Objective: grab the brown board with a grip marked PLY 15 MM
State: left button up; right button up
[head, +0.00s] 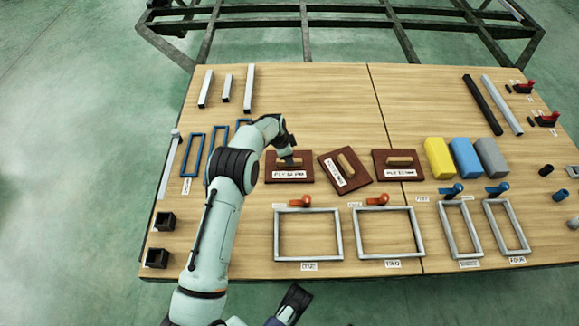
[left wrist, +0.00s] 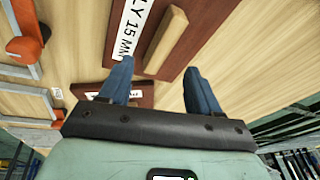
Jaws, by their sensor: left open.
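Three brown boards with wooden grips lie side by side on the wooden table. The left board (head: 270,178) has a white label too small to read surely in the head view. My open left gripper (head: 288,160) is over this board, at its grip. In the left wrist view the nearest brown board (left wrist: 207,32), its label (left wrist: 132,25) showing "LY 15 MM", has its wooden grip (left wrist: 166,40) above the gap between my open fingers (left wrist: 158,88). The middle board (head: 363,173) is turned at an angle. The right board (head: 415,158) lies square.
Grey frames (head: 341,233) and orange-handled clamps (head: 300,201) lie in front of the boards. Yellow (head: 438,158), blue and grey blocks stand to the right. Blue frames (head: 193,155) lie left of my arm. The table behind the boards is clear.

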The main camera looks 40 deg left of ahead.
pick_arm(q)
jog(key=x, duration=0.1)
jog(key=b+x, duration=0.1)
jog(key=x, duration=0.1)
jog(key=shift+s+a, duration=0.2)
jog(key=shift+s, duration=0.05)
jog(key=shift+b+x, duration=0.3)
jog(key=shift+x, duration=0.65)
jog(key=shift+f, duration=0.1)
pick_arm(e)
jog(key=shift+s+d+f, duration=0.1)
jog(key=shift+d+f, duration=0.15)
jog(key=shift+f, duration=0.4)
jog(key=shift+s+d+f, duration=0.1)
jog(key=shift+d+f, duration=0.15)
jog(key=shift+f, duration=0.35)
pick_arm(q)
jog(key=shift+f+b, duration=0.25)
jog(key=shift+b, duration=0.1)
pick_arm(e)
jog(key=shift+f, duration=0.4)
pick_arm(q)
grip_shut()
jog(key=shift+a, duration=0.1)
